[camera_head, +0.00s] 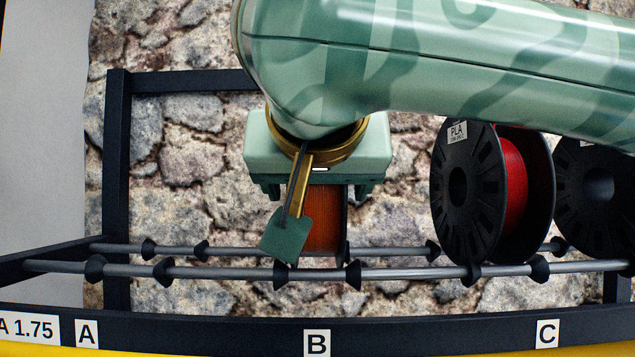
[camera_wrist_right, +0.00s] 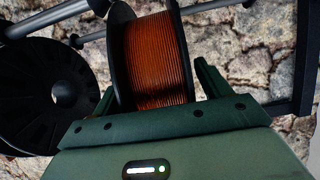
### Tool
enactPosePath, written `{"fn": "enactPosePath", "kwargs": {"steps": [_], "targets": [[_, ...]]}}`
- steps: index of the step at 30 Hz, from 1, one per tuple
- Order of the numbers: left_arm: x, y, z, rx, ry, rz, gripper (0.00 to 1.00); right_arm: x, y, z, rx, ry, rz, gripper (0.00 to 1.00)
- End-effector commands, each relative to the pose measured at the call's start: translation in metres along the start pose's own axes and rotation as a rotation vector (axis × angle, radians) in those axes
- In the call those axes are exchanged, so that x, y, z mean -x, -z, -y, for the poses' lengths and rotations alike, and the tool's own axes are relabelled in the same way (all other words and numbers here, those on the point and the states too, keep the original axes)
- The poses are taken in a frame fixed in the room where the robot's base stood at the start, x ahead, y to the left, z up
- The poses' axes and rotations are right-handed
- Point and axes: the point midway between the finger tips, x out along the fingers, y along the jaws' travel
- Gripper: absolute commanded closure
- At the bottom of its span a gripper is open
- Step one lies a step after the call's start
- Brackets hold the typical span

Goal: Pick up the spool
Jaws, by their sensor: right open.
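A spool with orange filament (camera_head: 325,222) sits on the rack's rails at the slot marked B. Its upper part is hidden under my right gripper (camera_head: 319,188), and a hanging green tag covers part of its left side. In the right wrist view the orange spool (camera_wrist_right: 156,62) and its black flange stand between the two green fingers of my right gripper (camera_wrist_right: 157,84). That gripper is open, with one finger on each side of the spool; I cannot tell whether they touch it. My left gripper is not in view.
A red spool with black flanges (camera_head: 515,185) stands on the rails near slot C, right of the orange one. Another black spool (camera_head: 598,190) is at the right edge. The rails (camera_head: 395,270) near slot A are empty. The dark frame's front bar (camera_head: 220,325) carries labels.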

Motion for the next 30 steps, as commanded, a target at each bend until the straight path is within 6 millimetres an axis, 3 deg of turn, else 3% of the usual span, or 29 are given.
{"fn": "enactPosePath", "kwargs": {"steps": [1,9,20,30], "targets": [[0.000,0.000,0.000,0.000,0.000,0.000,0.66,0.000,0.000,0.000,0.000,0.000,0.000,0.26],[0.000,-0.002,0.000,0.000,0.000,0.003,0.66,0.000,0.000,0.000,0.000,0.000,0.000,1.00],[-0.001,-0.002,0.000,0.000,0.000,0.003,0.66,0.002,0.005,-0.001,-0.002,-0.002,-0.005,1.00],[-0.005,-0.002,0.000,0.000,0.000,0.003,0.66,0.020,0.034,-0.002,-0.003,-0.002,-0.008,1.00]]}}
